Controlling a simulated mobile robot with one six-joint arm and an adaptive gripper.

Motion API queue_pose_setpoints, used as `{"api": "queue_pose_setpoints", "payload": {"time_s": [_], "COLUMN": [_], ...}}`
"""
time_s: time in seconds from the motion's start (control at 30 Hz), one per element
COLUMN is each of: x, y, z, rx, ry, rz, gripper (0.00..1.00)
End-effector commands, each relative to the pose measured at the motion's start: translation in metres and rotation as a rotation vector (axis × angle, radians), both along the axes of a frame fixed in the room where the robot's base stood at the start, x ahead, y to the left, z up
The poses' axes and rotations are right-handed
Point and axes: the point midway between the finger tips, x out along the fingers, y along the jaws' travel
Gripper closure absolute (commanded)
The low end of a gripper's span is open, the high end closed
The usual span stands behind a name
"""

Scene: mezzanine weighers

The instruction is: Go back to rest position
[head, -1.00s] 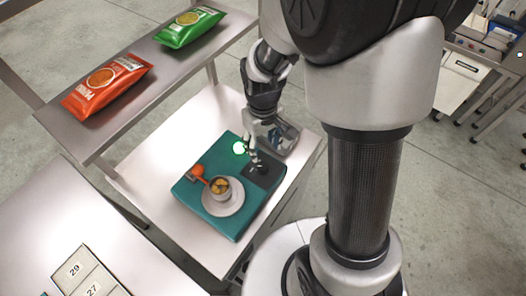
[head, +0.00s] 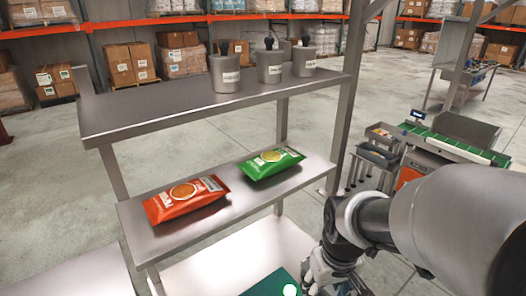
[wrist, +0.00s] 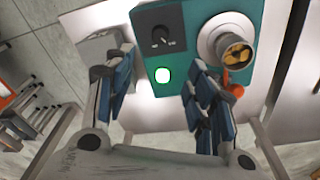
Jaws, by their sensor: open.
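My gripper (wrist: 158,95) is open and empty in the wrist view, its two blue-padded fingers apart over the front of a teal device (wrist: 191,18). The device has a black dial panel (wrist: 163,39), a lit white-green button (wrist: 163,75) between the fingers, and a round pale dish with a cup (wrist: 237,50) of yellowish pieces. An orange-red knob or handle (wrist: 234,89) shows beside the right finger. In the head view only the device's teal corner (head: 262,287) and the glowing light show at the bottom edge, with my arm at the lower right; the fingertips are mostly cut off.
A red bag (head: 186,199) and a green bag (head: 271,162) lie on the middle shelf (head: 150,244). Several grey canisters (head: 270,67) stand on the top shelf (head: 130,115). A green-topped machine (head: 455,148) stands at right. Open concrete floor lies behind.

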Motion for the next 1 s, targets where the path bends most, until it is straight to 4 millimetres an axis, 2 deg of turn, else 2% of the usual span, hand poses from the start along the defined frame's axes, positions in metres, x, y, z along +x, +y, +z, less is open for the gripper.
{"api": "queue_pose_setpoints", "payload": {"time_s": [0.1, 0.2, 0.33, 0.5, 0.7, 1.0], "x": [-0.025, -0.049, -0.081, -0.112, -0.126, -0.126], "y": [0.000, -0.001, -0.001, -0.001, -0.001, -0.001], "z": [0.031, 0.051, 0.068, 0.076, 0.078, 0.079], "rx": [0.006, 0.013, 0.024, 0.039, 0.045, 0.046], "ry": [-0.080, -0.138, -0.207, -0.271, -0.296, -0.296], "rz": [-0.043, -0.078, -0.121, -0.162, -0.180, -0.181], "gripper": [0.49, 0.49, 0.49, 0.49, 0.49, 0.49]}}
